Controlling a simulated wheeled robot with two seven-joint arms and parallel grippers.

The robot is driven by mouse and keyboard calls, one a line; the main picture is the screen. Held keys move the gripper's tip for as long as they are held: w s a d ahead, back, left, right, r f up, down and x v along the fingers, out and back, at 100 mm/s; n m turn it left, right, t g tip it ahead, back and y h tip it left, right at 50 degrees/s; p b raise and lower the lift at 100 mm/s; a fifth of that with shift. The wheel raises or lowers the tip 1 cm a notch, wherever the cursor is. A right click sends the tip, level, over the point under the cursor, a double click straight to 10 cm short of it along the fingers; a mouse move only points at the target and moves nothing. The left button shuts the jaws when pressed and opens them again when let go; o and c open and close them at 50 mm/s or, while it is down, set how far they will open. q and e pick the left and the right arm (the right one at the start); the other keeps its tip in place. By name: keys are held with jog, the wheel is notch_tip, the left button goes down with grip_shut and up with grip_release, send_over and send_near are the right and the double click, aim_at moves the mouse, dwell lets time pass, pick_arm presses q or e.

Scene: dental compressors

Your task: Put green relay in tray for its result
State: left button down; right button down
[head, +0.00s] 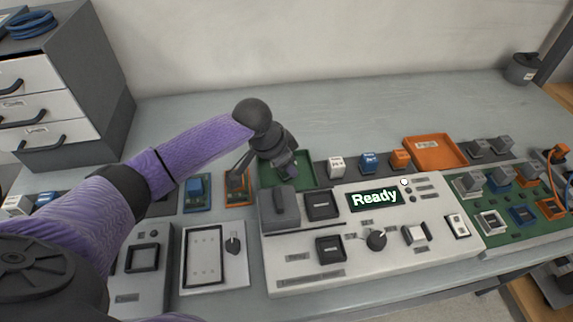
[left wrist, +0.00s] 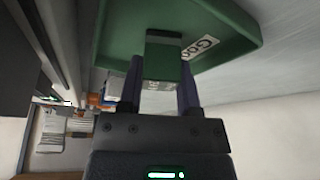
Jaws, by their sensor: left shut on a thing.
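My left gripper (head: 284,166) is over the green tray (head: 308,180) behind the test console. In the left wrist view, its two fingers (left wrist: 162,88) are shut on the green relay (left wrist: 162,62). The green tray (left wrist: 110,35) fills the top of that view, just beyond the relay, with a partly hidden label starting "Goo". I cannot tell whether the relay touches the tray floor. In the head view the gripper hides the relay. The console's screen (head: 375,199) reads "Ready". My right gripper is not in view.
An orange tray (head: 440,159) lies farther right. White, blue and orange relays (head: 368,162) stand between the trays. The console (head: 330,269) fills the front middle, with a green board (head: 500,239) to its right. The bench behind the trays is clear.

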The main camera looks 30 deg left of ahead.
pick_arm(q)
jog(key=shift+f, duration=0.1)
jog(key=shift+c, duration=1.5)
grip_release()
jog(key=p+v, duration=0.4)
jog(key=v, duration=0.8)
jog(key=shift+p, duration=0.35)
